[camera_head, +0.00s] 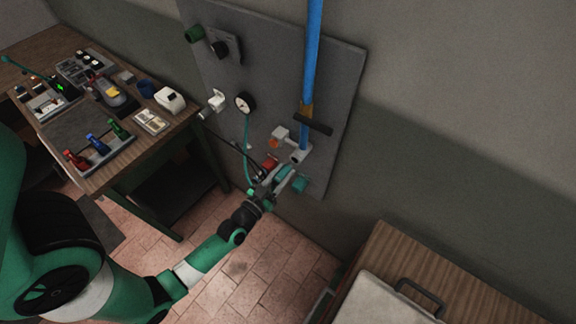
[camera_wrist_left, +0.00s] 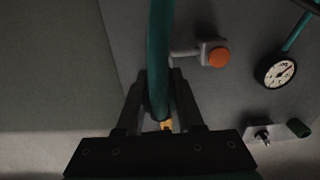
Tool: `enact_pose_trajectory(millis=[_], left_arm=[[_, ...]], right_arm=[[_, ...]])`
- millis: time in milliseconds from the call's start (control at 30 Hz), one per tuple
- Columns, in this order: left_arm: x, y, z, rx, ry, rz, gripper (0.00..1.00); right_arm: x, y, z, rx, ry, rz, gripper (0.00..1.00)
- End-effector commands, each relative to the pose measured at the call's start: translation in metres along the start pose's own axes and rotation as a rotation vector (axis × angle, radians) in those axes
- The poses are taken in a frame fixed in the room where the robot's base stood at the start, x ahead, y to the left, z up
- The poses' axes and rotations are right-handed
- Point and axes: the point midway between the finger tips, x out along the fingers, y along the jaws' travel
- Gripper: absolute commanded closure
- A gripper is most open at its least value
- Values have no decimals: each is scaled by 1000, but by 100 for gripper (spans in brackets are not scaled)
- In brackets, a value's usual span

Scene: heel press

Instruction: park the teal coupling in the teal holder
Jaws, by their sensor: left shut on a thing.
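My left gripper (camera_head: 274,178) is at the lower part of the grey wall panel, and its fingers also show in the wrist view (camera_wrist_left: 160,104). It is shut on the teal coupling at the end of the teal hose; the fingers mostly hide the coupling. In the wrist view the teal hose (camera_wrist_left: 160,45) runs up from between the fingers, and a small brass-coloured tip (camera_wrist_left: 167,125) shows below it. The teal holder (camera_head: 299,184) appears at the panel's lower corner, just right of the fingers. I cannot tell whether the coupling touches it. My right gripper is not in view.
The panel (camera_head: 285,70) carries a gauge (camera_head: 244,102), an orange knob (camera_head: 273,143), a red fitting (camera_head: 270,162) and a blue pipe (camera_head: 311,60) with a dark handle. A workbench with tools stands left. A wooden cabinet (camera_head: 385,250) stands lower right. Tiled floor lies below.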

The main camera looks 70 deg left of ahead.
Motion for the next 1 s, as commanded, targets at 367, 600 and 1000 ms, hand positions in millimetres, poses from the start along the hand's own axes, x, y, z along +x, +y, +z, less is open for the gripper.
enact_pose_trajectory(millis=[367,600,1000], left_arm=[[-16,0,0,1,0,1,100],[-25,0,0,1,1,0,100],[-32,0,-1,0,2,0,100]], right_arm=[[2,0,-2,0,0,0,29],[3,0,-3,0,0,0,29],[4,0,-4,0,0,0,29]])
